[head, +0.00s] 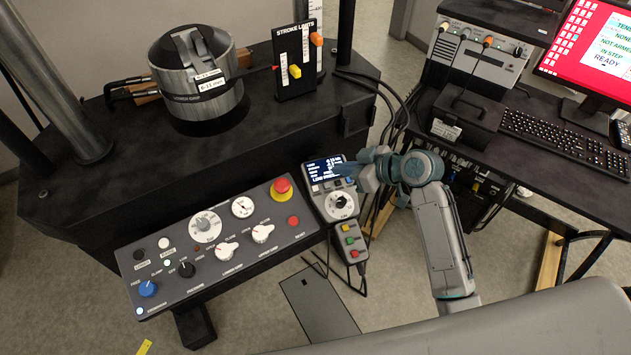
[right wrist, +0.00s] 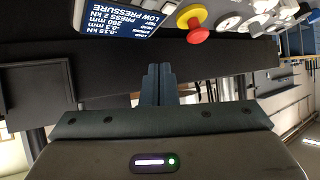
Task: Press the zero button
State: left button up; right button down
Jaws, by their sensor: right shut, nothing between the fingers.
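The handset (head: 341,203) with a lit blue display (head: 318,169) and a round dial hangs to the right of the control panel. The display also shows upside down in the right wrist view (right wrist: 122,14), with lines such as "LOW PRESSURE". My right gripper (head: 343,170) is shut and empty, its tips over the display's right side in the head view. The tips (right wrist: 158,70) point toward the handset in the wrist view; I cannot tell whether they touch it. No button label reading zero can be made out; the gripper hides part of the handset. My left gripper is not in view.
The sloped control panel (head: 180,255) carries knobs and a red emergency stop (head: 281,188). A small pendant (head: 351,243) with coloured buttons hangs below the handset. Cables run behind my right gripper. A desk with a keyboard (head: 545,137) and monitor stands at right.

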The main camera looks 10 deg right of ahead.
aim_at(315, 189)
pick_arm(q)
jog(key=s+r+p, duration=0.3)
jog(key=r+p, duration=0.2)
jog(key=p, duration=0.1)
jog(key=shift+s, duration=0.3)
pick_arm(e)
jog(key=a+r+n, duration=0.1)
jog(key=n, duration=0.3)
jog(key=s+a+r+n, duration=0.1)
jog(key=n, duration=0.3)
jog(key=a+n, duration=0.2)
jog(key=n, duration=0.3)
jog(key=shift+s+r+g, duration=0.15)
jog(key=shift+r+g, duration=0.15)
jog(key=shift+r, duration=0.1)
